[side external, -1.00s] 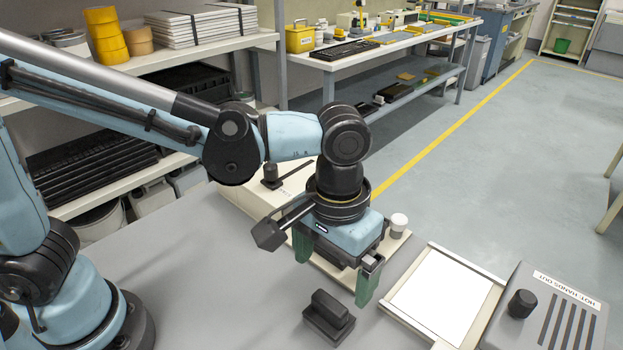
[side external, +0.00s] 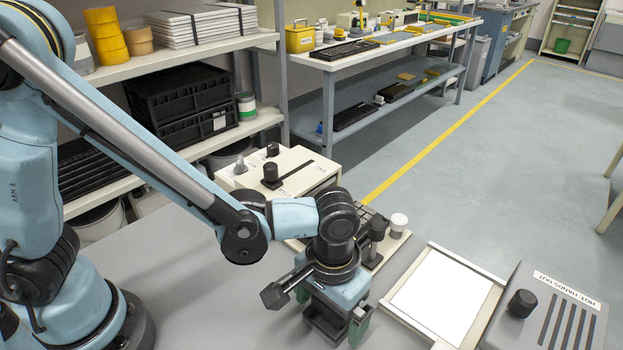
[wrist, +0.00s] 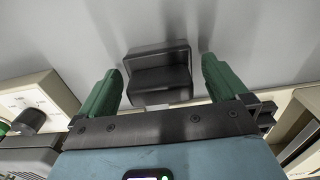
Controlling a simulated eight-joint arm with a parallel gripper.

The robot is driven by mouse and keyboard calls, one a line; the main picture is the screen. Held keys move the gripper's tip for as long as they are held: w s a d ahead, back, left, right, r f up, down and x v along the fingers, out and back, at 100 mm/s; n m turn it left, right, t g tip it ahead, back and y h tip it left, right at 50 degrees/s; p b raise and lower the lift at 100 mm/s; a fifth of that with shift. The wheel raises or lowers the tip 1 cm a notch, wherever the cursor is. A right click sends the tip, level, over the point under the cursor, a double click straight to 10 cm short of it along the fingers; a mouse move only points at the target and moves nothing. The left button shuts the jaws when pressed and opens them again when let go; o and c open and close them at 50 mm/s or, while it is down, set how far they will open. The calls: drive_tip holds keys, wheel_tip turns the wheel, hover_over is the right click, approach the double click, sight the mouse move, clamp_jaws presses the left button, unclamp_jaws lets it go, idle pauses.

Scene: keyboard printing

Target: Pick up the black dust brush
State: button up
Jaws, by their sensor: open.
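The black dust brush (side external: 322,328), a dark block with a narrower raised grip, rests on the grey table. In the side view my gripper (side external: 331,312) is directly over it and hides much of it. In the wrist view the brush (wrist: 158,72) lies between my two green fingers, with a visible gap on each side. My gripper is open and holds nothing. Whether the fingertips are down at the brush's height is hard to tell.
A cream machine (side external: 290,172) with black knobs stands behind my gripper. A framed white plate (side external: 440,296) lies to the right, then a grey slotted unit (side external: 548,310) with a black knob. The grey table (side external: 205,290) is clear to the left of my gripper.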

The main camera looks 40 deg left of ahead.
drive_tip(key=shift+f, duration=0.25)
drive_tip(key=shift+c, duration=0.2)
drive_tip(key=c, duration=1.1)
drive_tip(key=shift+r, duration=0.15)
drive_tip(key=shift+c, duration=0.2)
wheel_tip(320, 180, up, 4)
drive_tip(key=shift+f, duration=0.1)
drive_tip(key=s+d+r, duration=0.4)
drive_tip(key=s+r, duration=0.3)
drive_tip(key=s, duration=0.4)
